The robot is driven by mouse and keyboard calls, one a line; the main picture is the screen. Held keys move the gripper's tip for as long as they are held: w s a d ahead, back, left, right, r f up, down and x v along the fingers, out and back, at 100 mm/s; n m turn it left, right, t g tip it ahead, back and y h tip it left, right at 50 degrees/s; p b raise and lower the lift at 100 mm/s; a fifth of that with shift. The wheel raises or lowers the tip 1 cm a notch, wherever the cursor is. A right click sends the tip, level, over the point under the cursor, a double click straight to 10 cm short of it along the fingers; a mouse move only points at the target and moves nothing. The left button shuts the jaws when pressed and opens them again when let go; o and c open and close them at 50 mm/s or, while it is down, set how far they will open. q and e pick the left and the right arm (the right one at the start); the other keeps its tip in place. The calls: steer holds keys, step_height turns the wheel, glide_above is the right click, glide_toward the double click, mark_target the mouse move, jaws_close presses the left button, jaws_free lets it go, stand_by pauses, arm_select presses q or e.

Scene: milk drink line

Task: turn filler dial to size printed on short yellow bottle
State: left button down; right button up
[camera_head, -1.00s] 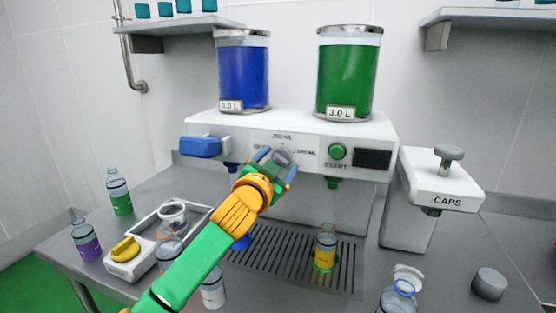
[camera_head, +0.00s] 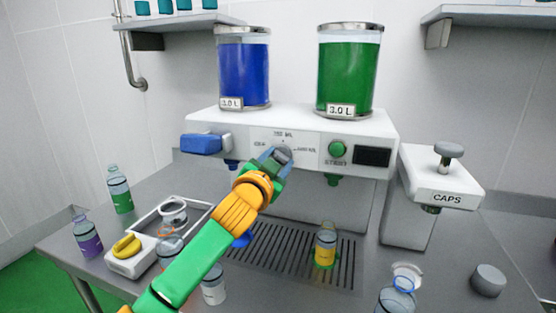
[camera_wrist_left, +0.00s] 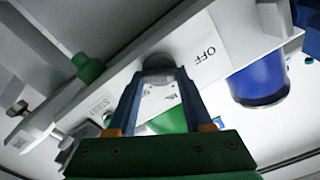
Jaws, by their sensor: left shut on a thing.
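The grey filler dial (camera_head: 285,152) is on the white front panel of the filler, with OFF to its left, a 250-like ML mark above and another ML mark to its right; the numbers are too blurred to read surely. My left gripper (camera_head: 276,157) is shut on the dial, and its blue fingers also hold the dial (camera_wrist_left: 158,64) in the left wrist view. The fingers hide part of the dial, so its pointing is unclear. The short yellow bottle (camera_head: 325,246) stands upright on the drip grate; its printed size is unreadable. My right gripper is not in view.
The green start button (camera_head: 338,149) and a dark screen (camera_head: 373,158) are right of the dial. A blue lever block (camera_head: 201,144) is at the left. Blue (camera_head: 243,72) and green (camera_head: 347,72) tanks stand on top. Several bottles stand on the table; a caps unit (camera_head: 445,185) is at right.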

arm_select(q)
steer(key=shift+r+m+p, duration=0.35)
steer(key=shift+m+p, duration=0.65)
steer(key=shift+m, duration=0.1)
steer(key=m+p, duration=0.2)
steer(key=shift+m, duration=0.4)
steer(key=m+p, duration=0.2)
steer(key=m, duration=0.1)
steer(key=shift+f+m+p, duration=0.1)
steer(key=shift+m+p, duration=0.75)
steer(key=shift+m, duration=0.85)
steer(key=shift+c, duration=1.5)
jaws_free()
steer(key=shift+w+d+f, duration=0.1)
steer(key=shift+w+f, duration=0.05)
steer(key=shift+f, duration=0.05)
